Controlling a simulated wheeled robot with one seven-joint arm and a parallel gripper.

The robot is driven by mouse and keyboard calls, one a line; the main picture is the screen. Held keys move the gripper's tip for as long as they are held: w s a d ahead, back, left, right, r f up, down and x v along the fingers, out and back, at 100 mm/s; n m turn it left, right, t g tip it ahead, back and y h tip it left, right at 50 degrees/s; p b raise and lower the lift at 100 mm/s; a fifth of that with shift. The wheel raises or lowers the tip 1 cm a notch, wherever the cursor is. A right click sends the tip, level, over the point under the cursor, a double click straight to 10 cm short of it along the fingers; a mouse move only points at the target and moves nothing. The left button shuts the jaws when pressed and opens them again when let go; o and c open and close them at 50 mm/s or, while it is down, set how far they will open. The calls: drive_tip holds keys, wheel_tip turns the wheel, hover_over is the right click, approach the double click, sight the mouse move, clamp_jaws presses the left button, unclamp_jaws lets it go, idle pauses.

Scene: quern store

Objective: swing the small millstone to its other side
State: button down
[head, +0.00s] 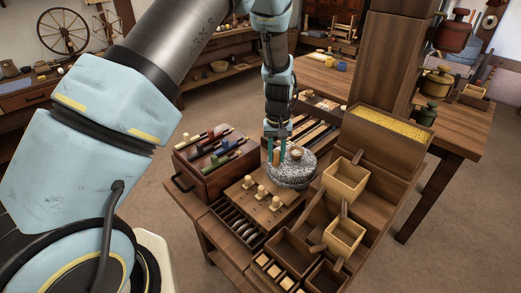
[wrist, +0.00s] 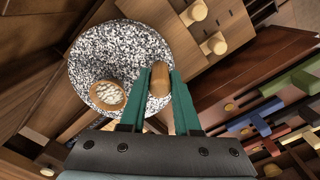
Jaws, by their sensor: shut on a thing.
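The small millstone (head: 291,172) is a round, speckled grey stone on the wooden bench, near the middle of the head view. It fills the upper left of the wrist view (wrist: 115,48). A wooden peg handle (wrist: 160,80) stands near its edge. A round wooden-rimmed opening with pale stuff in it (wrist: 108,95) shows on the stone. My gripper (head: 276,154) has green fingers, seen also in the wrist view (wrist: 159,90). It is shut on the peg handle from above. The stone's underside is hidden.
A board with pale knobs (head: 262,196) lies just in front of the stone. A box with coloured sliders (head: 213,150) stands to the left. Open wooden scoops (head: 345,180) and a tray of yellow grain (head: 392,128) are to the right. A thick wooden post (head: 390,60) rises behind.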

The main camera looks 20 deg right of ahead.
sight(291, 172)
drive_tip(key=shift+s+d+n, duration=0.15)
drive_tip(key=shift+s+n, duration=0.5)
drive_tip(key=shift+n, duration=0.25)
drive_tip(key=s+n, duration=0.1)
drive_tip(key=n+p, duration=0.1)
drive_tip(key=n, duration=0.1)
drive_tip(key=shift+s+d+n, duration=0.3)
drive_tip(key=shift+s, duration=0.05)
drive_tip(key=shift+s+d+n+p, duration=0.25)
drive_tip(key=shift+s+d+n, duration=0.05)
drive_tip(key=shift+n, duration=0.5)
drive_tip(key=shift+s+d+n+p, duration=0.2)
drive_tip(key=shift+s+d+n, duration=0.15)
drive_tip(key=shift+n, duration=0.45)
drive_tip(key=shift+s+d+n+p, duration=0.25)
drive_tip(key=shift+s+n, duration=0.05)
drive_tip(key=shift+n, duration=0.5)
drive_tip(key=c, duration=0.6)
unclamp_jaws()
wheel_tip(291, 172, up, 11)
drive_tip(key=shift+f+b, duration=0.1)
drive_tip(key=shift+b, duration=0.95)
